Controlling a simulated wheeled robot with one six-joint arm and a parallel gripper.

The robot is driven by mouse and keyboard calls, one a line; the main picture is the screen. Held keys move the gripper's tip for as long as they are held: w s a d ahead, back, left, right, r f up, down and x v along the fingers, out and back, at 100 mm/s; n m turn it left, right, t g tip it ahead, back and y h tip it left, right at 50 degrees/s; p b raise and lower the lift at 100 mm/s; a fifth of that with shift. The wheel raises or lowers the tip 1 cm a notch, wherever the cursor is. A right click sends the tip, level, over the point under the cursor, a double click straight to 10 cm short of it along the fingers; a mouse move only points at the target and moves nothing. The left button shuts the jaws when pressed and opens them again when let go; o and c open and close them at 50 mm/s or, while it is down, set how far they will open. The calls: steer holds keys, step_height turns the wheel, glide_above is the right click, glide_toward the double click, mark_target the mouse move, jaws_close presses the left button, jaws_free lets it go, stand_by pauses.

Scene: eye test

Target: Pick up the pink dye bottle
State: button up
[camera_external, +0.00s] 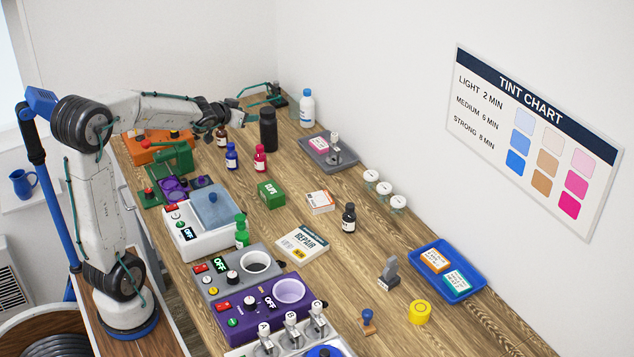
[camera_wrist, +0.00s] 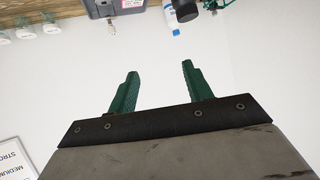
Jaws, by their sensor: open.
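I do not see the pink bottle in the wrist view. My gripper (camera_external: 238,103) is held above the far part of the bench, up and left of the pink bottle in the picture and apart from it. In the wrist view its two green fingers (camera_wrist: 158,85) are spread with nothing between them.
A tall black bottle (camera_external: 268,131) and a white bottle with a blue cap (camera_external: 307,110) stand behind the pink bottle. A brown bottle (camera_external: 221,137) is at the back left. A grey tray (camera_external: 316,157) lies to the right. Bare wood (camera_external: 290,172) shows right of the pink bottle.

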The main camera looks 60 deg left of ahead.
mark_target(262, 151)
steer(key=w+a+f+t, duration=0.2)
steer(key=a, duration=0.3)
steer(key=shift+h, duration=0.3)
steer(key=f, duration=1.5)
steer(key=shift+w+d+f, duration=0.15)
steer(key=shift+w+f, duration=0.05)
steer(key=shift+w, duration=0.15)
steer(key=x, duration=0.7)
steer(key=shift+w+a+f, duration=0.1)
steer(key=shift+a+f, duration=0.2)
jaws_close()
